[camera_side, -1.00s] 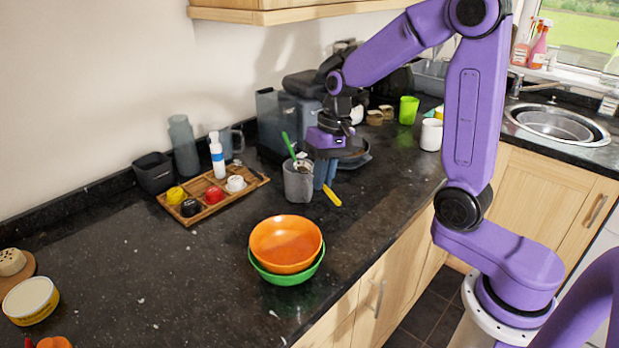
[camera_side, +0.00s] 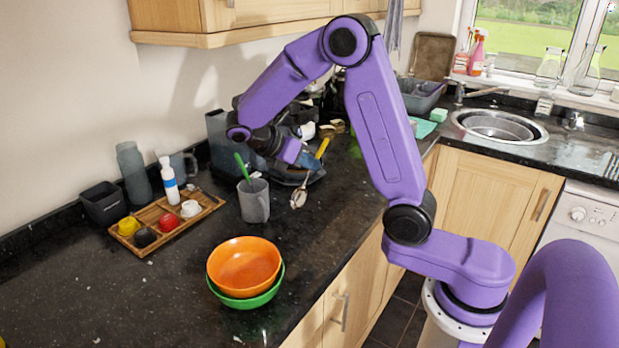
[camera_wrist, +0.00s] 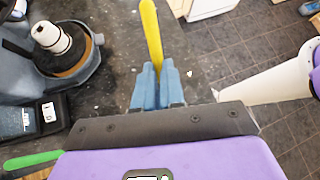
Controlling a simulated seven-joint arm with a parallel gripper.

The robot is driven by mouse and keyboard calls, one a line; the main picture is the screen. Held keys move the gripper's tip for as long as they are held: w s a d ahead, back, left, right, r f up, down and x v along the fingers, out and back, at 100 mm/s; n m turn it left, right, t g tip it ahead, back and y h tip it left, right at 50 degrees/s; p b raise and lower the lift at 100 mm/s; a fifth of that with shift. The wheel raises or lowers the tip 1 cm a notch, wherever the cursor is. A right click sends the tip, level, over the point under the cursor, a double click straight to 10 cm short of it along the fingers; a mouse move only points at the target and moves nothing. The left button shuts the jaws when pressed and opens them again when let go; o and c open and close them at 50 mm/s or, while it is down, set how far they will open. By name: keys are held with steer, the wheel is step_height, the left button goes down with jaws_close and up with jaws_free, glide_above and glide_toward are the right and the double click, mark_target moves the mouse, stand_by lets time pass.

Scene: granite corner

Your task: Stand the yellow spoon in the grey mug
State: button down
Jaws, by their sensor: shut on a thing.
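The grey mug (camera_side: 256,207) stands upright on the dark counter, with a green-handled utensil (camera_side: 242,167) leaning in it. My gripper (camera_side: 310,160) points sideways to the right, shut on the yellow spoon (camera_side: 322,148). The spoon is held steeply tilted, yellow handle up and metal bowl down. It is to the right of the mug and apart from it in the side view. In the wrist view the yellow handle (camera_wrist: 152,38) sticks out beyond the blue fingertips (camera_wrist: 158,80); the spoon's bowl is hidden there. The green handle (camera_wrist: 33,160) shows at lower left.
An orange bowl (camera_side: 243,264) nested in a green bowl (camera_side: 252,301) stands in front of the mug. A wooden tray (camera_side: 192,220) with small cups lies left. A coffee machine (camera_side: 220,135) is behind. The counter right of the mug is mostly clear.

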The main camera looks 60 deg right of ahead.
steer(key=w+a+r+n+t+h, duration=0.4)
steer(key=w+a+r+n+t, duration=0.3)
steer(key=w+r+n+t, duration=0.6)
steer(key=shift+s+f+m+t, duration=0.3)
steer(key=shift+f+m+t, duration=0.15)
steer(key=shift+f, duration=2)
steer(key=shift+s+f+m+t, duration=0.25)
steer(key=shift+f+m+t, duration=0.15)
steer(key=shift+f, duration=2.1)
steer(key=shift+s+f+m+t, duration=0.35)
steer(key=shift+f+m, duration=0.1)
steer(key=shift+f, duration=2)
steer(key=c, duration=1.1)
jaws_free()
steer(key=shift+c, duration=0.2)
